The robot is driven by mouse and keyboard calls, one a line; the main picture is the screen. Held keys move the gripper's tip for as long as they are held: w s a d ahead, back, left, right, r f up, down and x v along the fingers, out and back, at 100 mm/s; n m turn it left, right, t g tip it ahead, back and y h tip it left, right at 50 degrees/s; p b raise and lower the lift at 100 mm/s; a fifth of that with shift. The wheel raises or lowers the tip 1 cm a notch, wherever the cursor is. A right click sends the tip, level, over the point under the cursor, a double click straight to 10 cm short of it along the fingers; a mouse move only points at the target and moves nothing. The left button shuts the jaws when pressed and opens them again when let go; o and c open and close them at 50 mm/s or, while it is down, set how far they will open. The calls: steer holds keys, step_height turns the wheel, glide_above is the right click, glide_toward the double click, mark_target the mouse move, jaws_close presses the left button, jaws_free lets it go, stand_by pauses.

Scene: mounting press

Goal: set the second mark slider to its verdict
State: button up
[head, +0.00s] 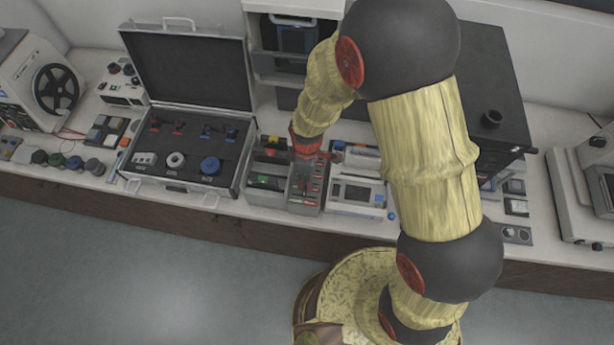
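My gripper (306,152) reaches down over the back end of a narrow grey panel (306,190) on the bench. The panel carries rows of small red and dark parts. These may be the mark sliders, but they are too small for me to tell which is the second or where each one is set. No verdict can be read from here. The gripper's fingers are small and partly hidden, so I cannot tell whether they are open or touch anything.
A grey unit with a green light (266,182) stands left of the panel, and a white device with a screen (357,193) stands right. An open black case (190,140) holds round parts. Pucks (74,162) lie at far left. The floor (130,270) in front is clear.

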steer(key=c, duration=0.4)
steer(key=c, duration=0.3)
jaws_close()
